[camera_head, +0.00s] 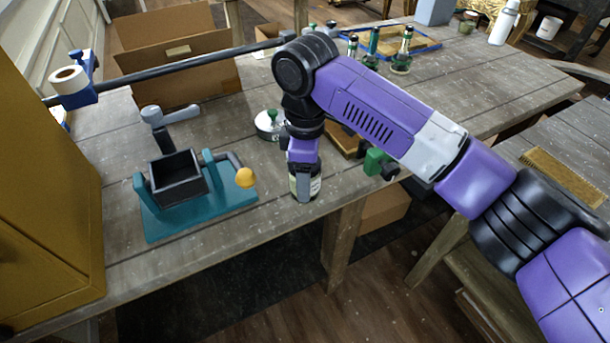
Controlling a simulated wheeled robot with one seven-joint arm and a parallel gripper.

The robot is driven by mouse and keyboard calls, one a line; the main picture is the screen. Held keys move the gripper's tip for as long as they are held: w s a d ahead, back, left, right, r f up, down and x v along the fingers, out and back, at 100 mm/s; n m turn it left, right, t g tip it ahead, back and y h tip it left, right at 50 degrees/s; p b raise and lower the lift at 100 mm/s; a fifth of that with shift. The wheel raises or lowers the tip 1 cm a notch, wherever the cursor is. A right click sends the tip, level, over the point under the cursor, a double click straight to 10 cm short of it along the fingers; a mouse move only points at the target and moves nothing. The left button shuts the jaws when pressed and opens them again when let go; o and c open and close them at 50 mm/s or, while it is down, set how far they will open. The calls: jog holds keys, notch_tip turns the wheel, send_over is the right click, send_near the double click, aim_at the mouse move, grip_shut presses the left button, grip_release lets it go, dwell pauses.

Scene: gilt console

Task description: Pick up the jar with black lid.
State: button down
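My gripper (303,178) points down at the front edge of the wooden table, in the middle of the head view. A small jar (306,192) with a dark body and a pale label stands upright directly under and behind it. The jar's top is hidden by my gripper, so I cannot see a black lid. The fingers overlap the upper part of the jar in the picture. I cannot tell whether they touch it or how far apart they are.
A teal stand with a black tray (178,180) and a yellow knob is left of the jar. A white round item with a green knob (269,123) and a green clamp (375,162) are nearby. Bottles, cardboard boxes and a long dark bar lie farther back. The table edge (262,230) is close.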

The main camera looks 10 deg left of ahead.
jog(key=shift+r, duration=0.15)
notch_tip(320, 180, up, 20)
dwell(0.5)
dwell(0.9)
